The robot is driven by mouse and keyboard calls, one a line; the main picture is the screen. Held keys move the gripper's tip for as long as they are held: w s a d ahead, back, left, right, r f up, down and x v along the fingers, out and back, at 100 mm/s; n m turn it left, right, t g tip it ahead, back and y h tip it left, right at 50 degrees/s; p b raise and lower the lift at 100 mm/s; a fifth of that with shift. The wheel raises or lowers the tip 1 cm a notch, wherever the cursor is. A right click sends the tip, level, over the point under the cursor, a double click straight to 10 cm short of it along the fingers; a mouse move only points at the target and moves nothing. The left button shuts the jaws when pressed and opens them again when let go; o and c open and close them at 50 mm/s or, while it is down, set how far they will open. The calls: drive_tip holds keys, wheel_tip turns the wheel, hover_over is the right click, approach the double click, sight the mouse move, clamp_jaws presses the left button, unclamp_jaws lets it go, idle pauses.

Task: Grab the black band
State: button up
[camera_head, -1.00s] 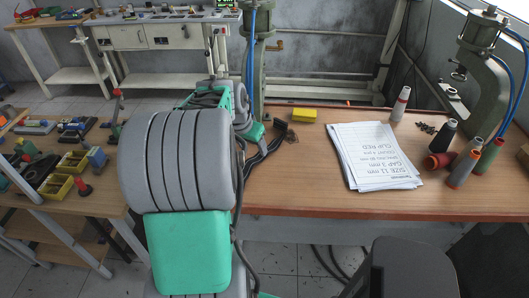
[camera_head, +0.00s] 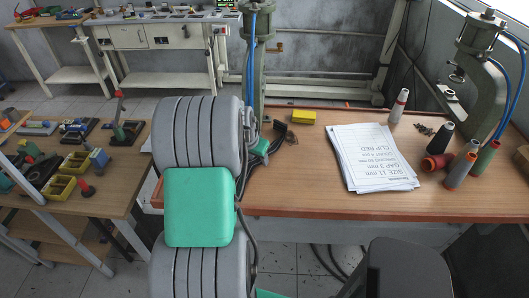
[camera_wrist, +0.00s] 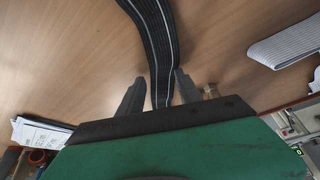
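The black band with pale stripes (camera_wrist: 158,40) lies on the wooden table in the wrist view. It runs from the top edge down between the two fingers of my gripper (camera_wrist: 159,80). The fingers are apart, one on each side of the band, and I see no clear contact with it. The band's near part is hidden behind the gripper body.
A light grey striped band (camera_wrist: 288,43) lies to the right in the wrist view. The wooden table (camera_head: 300,180) bears papers (camera_head: 372,157), a yellow block (camera_head: 302,118) and several thread spools. A green press (camera_head: 488,60) stands at the right.

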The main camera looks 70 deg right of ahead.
clamp_jaws()
drive_tip(key=shift+r, duration=0.15)
